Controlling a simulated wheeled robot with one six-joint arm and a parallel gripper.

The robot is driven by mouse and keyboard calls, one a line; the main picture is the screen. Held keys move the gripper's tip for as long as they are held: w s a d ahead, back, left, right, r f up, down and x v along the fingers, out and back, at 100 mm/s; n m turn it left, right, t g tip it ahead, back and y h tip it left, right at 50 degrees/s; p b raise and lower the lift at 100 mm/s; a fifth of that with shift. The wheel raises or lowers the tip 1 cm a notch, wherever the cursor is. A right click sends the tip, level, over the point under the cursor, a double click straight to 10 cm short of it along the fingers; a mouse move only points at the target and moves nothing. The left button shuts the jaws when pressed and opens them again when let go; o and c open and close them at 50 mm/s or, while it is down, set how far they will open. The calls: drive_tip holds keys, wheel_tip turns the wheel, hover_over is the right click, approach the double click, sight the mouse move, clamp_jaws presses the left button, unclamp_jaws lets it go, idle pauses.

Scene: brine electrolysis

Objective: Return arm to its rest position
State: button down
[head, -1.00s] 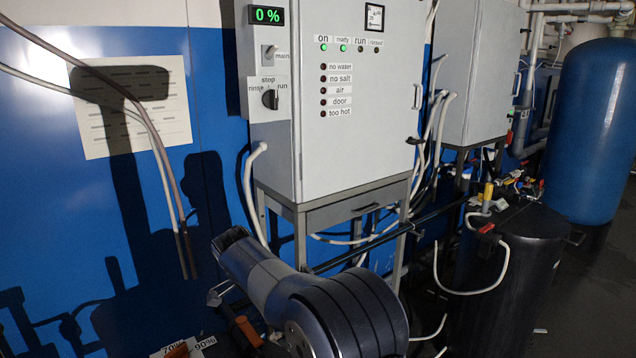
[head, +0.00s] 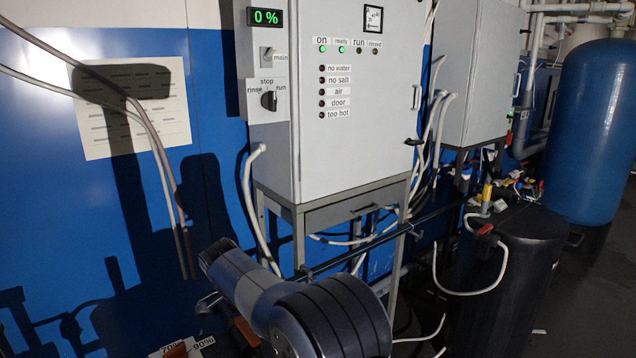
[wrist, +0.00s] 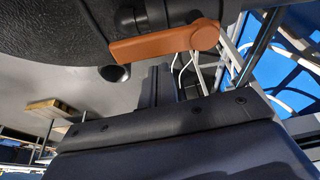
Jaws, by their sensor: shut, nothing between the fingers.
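My arm shows low in the head view, with its dark rounded link in front of the control cabinet (head: 345,150). My gripper's fingers are not visible in the head view. In the wrist view, the dark body of my gripper fills the bottom, and its narrow fingers (wrist: 160,75) show beyond it, close together, with nothing seen between them. An orange lever handle (wrist: 165,42) on a dark fitting crosses the top of the wrist view, beside a large black rounded surface.
The cabinet shows 0 % and two green lights. A second cabinet (head: 484,75), a black tank (head: 505,275) with hoses and a tall blue tank (head: 590,130) stand to the right. Cables hang at left before the blue wall (head: 40,200). Labels (head: 180,348) show at the bottom.

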drive_tip(key=w+a+n+y+p, duration=0.2)
drive_tip(key=w+n+y+p, duration=0.2)
drive_tip(key=n, duration=1.1)
drive_tip(key=shift+w+n+t+y, duration=0.3)
drive_tip(key=shift+w+n+y, duration=0.1)
drive_tip(key=shift+w, duration=0.65)
drive_tip(key=shift+a+r, duration=0.1)
